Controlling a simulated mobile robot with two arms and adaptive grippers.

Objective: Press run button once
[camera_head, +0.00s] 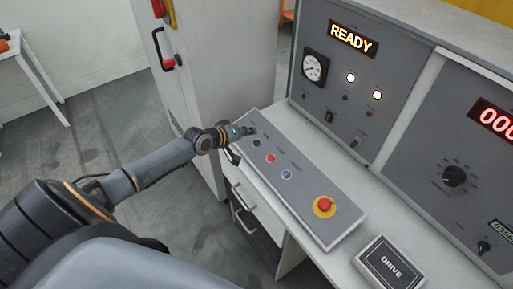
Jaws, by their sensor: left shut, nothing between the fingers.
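A sloped grey button panel (302,198) lies on the bench in the middle of the view. It carries a dark button (256,142), a red button (270,158), a blue button (287,174) and a large red mushroom button (324,205) on a yellow ring. The labels are too small to read, so I cannot tell which is the run button. My left gripper (249,130) is shut and empty at the panel's far left end, beside the dark button. It covers part of that end, and I cannot tell whether it touches anything. My right gripper is not in view.
Behind the panel stands a grey cabinet with a lit READY display (353,39), a gauge (314,67) and two lit white lamps. A DRIVE box (390,264) sits on the bench at the lower right. A tall pale cabinet (225,60) stands close behind my left gripper.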

